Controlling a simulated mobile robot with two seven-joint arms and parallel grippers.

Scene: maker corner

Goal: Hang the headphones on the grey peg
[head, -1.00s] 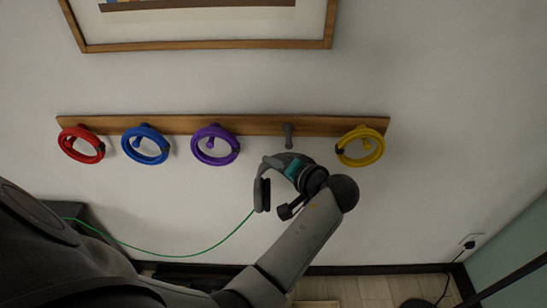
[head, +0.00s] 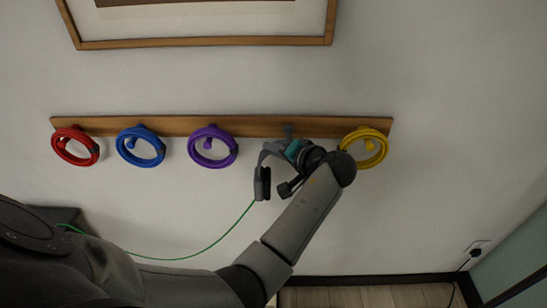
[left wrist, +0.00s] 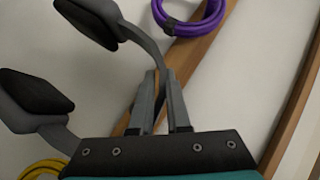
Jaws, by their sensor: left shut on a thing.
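The grey headphones (head: 262,183) hang in front of the wall rail, one ear cup pointing down. In the left wrist view both dark ear cups show, an upper one (left wrist: 88,18) and a lower one (left wrist: 40,92). My left gripper (head: 283,146) is shut on the headband, which passes between its fingers (left wrist: 160,80). The grey peg (head: 288,129) shows just above the gripper and band. Its lower part is hidden, and I cannot tell whether the band touches it. I do not make out the peg in the wrist view. My right gripper is not in view.
The wooden rail (head: 265,125) carries red (head: 55,147), blue (head: 121,151), purple (head: 193,153) and yellow (head: 384,150) rings on other pegs. The yellow ring is close beside my left wrist. A green cable (head: 215,243) trails left from the headphones. A framed picture (head: 200,42) hangs above.

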